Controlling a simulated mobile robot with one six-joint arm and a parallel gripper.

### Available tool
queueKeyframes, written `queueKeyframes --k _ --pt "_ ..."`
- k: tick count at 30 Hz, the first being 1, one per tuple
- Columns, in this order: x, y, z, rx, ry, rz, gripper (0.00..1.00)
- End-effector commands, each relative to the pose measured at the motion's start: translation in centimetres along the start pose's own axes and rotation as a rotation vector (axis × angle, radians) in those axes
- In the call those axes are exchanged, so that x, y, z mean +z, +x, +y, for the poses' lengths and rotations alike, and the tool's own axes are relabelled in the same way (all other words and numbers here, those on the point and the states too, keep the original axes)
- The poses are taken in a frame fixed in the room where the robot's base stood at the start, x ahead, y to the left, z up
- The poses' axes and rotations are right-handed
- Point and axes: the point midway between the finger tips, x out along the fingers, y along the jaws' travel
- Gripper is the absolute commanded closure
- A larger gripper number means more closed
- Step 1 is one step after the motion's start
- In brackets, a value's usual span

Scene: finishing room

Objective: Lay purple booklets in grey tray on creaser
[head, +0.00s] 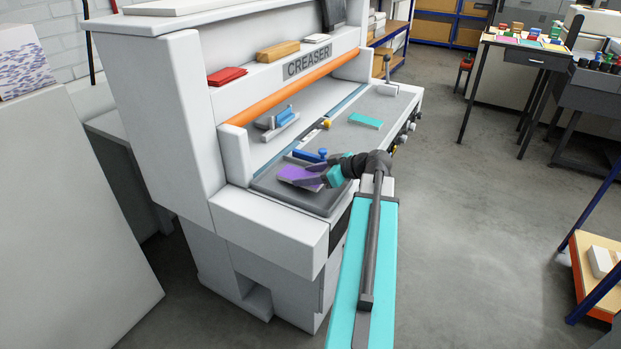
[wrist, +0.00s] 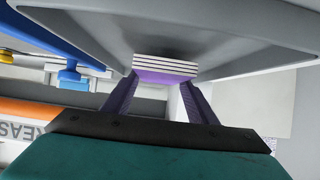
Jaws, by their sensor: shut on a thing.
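A small stack of purple booklets (head: 292,173) shows at the near end of the creaser (head: 280,220). My gripper (head: 318,174) is shut on it. In the wrist view the stack (wrist: 165,76) has purple and white layers and sits between my two dark fingers (wrist: 160,88). A grey surface with a rounded edge (wrist: 240,40) fills the top of the wrist view.
A blue fitting (head: 308,155) stands just behind my gripper. A teal piece (head: 366,121) lies farther along the bed. A grey and blue fitting (head: 276,121) sits under the orange roller (head: 300,88). Red (head: 227,76) and tan (head: 278,51) blocks rest on the shelf above.

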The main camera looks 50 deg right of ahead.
Motion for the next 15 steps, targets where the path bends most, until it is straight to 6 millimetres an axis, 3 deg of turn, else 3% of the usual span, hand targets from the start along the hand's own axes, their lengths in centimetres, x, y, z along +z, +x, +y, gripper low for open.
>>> queueKeyframes --k 7,15 --pt "1.5 0.8 0.0 -0.001 0.001 0.000 0.76" --pt "1.7 0.9 0.0 0.000 -0.001 0.000 0.76"
